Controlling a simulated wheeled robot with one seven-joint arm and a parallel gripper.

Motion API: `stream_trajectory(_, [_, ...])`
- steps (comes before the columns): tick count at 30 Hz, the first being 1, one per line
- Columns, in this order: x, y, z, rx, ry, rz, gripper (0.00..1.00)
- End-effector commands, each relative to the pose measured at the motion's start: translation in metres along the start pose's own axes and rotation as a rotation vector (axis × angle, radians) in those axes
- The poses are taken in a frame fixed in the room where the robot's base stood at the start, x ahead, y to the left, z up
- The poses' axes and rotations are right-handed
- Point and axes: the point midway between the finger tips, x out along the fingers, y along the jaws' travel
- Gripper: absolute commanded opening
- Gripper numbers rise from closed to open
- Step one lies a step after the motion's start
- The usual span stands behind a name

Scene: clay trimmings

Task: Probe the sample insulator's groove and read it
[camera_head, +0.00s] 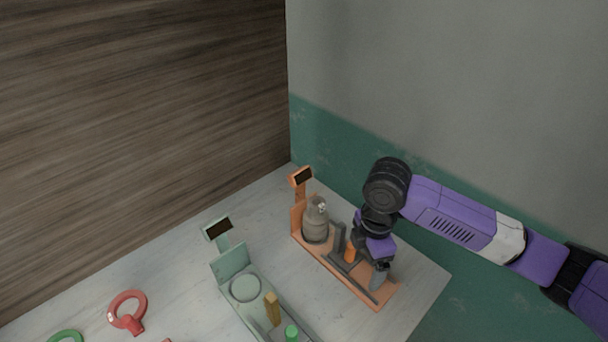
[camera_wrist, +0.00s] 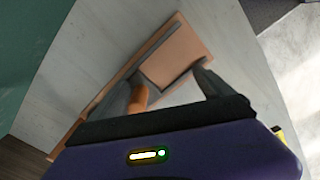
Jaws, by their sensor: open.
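The sample insulator (camera_head: 316,222) is a grey, ribbed, bottle-like piece standing upright at the far end of an orange gauge stand (camera_head: 384,294). The stand has a small dark display (camera_head: 303,176), which is too small to read. A dark rail runs along its base. An orange post (camera_head: 350,255) rises from the rail area; it also shows in the wrist view (camera_wrist: 139,96). My gripper (camera_head: 361,260) is low over the stand, open, its fingers on either side of the post. In the wrist view my gripper (camera_wrist: 162,76) has the post close to its left finger. The insulator's groove cannot be made out.
A mint-green stand (camera_head: 230,265) with its own display, an empty round seat and a yellow peg (camera_head: 272,308) is left of the orange one. A red ring (camera_head: 127,312) and a green ring (camera_head: 66,337) lie farther left. Walls close off the table's back.

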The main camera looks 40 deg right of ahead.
Motion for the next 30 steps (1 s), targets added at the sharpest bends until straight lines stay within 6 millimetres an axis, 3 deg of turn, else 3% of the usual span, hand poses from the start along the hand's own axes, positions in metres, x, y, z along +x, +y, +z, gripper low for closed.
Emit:
stream_trajectory(15, [-0.061, 0.0, 0.0, 0.0, 0.0, 0.001, 0.91])
stream_trajectory(30, [-0.064, 0.0, 0.001, 0.001, -0.001, 0.001, 0.91])
